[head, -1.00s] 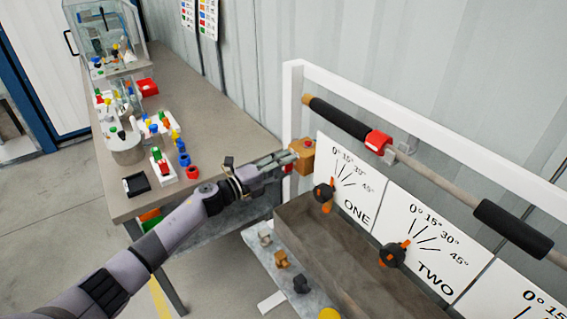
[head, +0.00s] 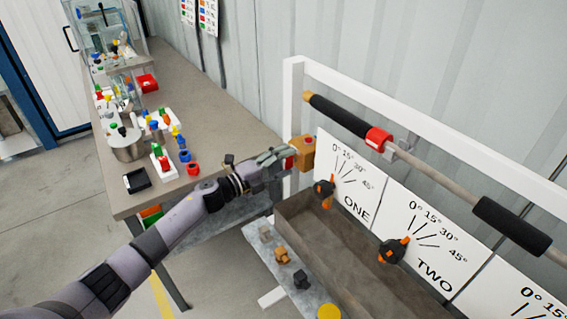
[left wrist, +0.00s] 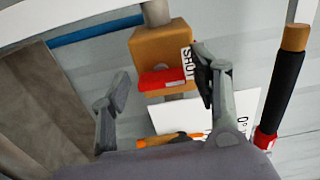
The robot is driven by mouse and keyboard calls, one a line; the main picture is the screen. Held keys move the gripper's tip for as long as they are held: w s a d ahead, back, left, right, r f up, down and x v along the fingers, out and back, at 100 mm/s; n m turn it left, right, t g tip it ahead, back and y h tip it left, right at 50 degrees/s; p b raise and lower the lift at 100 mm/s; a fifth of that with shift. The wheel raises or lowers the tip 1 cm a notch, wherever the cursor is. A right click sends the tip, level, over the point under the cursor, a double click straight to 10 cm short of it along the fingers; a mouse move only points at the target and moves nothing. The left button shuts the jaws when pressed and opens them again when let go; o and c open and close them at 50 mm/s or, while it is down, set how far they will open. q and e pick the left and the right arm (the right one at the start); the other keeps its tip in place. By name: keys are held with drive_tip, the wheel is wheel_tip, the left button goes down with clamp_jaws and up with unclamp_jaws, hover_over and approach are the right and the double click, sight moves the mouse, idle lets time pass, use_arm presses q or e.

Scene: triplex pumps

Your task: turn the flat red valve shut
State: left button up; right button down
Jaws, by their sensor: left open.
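The flat red valve handle (left wrist: 162,80) sits on the face of an orange-brown block (left wrist: 163,45) in the left wrist view. A white label reading "SHUT" (left wrist: 188,64) is at the block's right edge. In the head view the block (head: 303,148) is by the white frame post, with a bit of the red handle (head: 290,162) showing beside my fingers. My left gripper (head: 279,156) is open and close to the block. In the left wrist view its fingers (left wrist: 162,74) stand on either side of the handle; I cannot tell whether they touch it. My right gripper is not in view.
Dial boards ONE (head: 352,180) and TWO (head: 423,232) with black-orange knobs stand at right. A bar with black grips (head: 337,115) and a red collar (head: 377,138) runs above. A brown trough (head: 340,250) lies below. A cluttered workbench (head: 215,130) is at left.

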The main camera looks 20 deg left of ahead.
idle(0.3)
use_arm(q)
drive_tip(key=v, duration=1.2)
drive_tip(key=s+a+f+n+y, duration=0.1)
drive_tip(key=a+f+n+y, duration=0.2)
drive_tip(key=f, duration=0.5)
drive_tip(key=s+a+f+n+y, duration=0.1)
drive_tip(key=s+f+n+y, duration=0.1)
drive_tip(key=f+n, duration=0.35)
drive_tip(key=s+a+f+n+y, duration=0.1)
drive_tip(key=a+f+n+y, duration=0.15)
drive_tip(key=f, duration=0.65)
drive_tip(key=s+f+n+g+y, duration=0.1)
drive_tip(key=s+f+n+g, duration=0.15)
drive_tip(key=s+f, duration=0.45)
drive_tip(key=s+f+n+g+y, duration=0.1)
drive_tip(key=s+f+n+y, duration=0.2)
drive_tip(key=f, duration=0.6)
drive_tip(key=s+d+f+n+g, duration=0.2)
drive_tip(key=s+f, duration=0.4)
drive_tip(key=s, duration=0.6)
drive_tip(key=s+d+f+n+g, duration=0.2)
drive_tip(key=s+d+f+g, duration=0.2)
drive_tip(key=s, duration=0.9)
drive_tip(key=s+d+f+n+g, duration=0.2)
drive_tip(key=s+f, duration=0.6)
drive_tip(key=s, duration=0.4)
drive_tip(key=shift+s+d+g, duration=0.2)
drive_tip(key=shift+d+g, duration=0.65)
drive_tip(key=shift+d, duration=0.35)
